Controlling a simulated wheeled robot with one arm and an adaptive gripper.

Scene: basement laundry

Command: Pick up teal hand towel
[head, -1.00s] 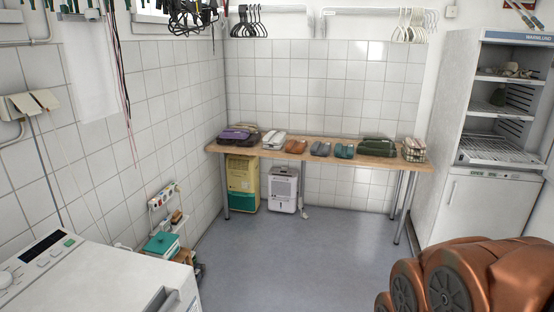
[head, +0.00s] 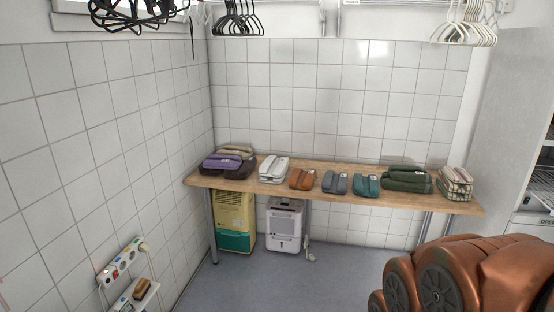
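The teal hand towel (head: 366,186) lies folded on the wooden table (head: 330,179) against the far tiled wall. A grey-blue folded towel (head: 335,183) is just left of it and a dark green folded stack (head: 407,180) is to its right. My copper-coloured arm fills the lower right corner of the head view, with its joints showing. My gripper is not in view.
Also on the table are an orange towel (head: 302,179), white towels (head: 273,169), a purple towel stack (head: 229,163) and a wire basket of towels (head: 455,184). Two appliances (head: 235,218) (head: 284,225) stand beneath it. The floor before the table is open.

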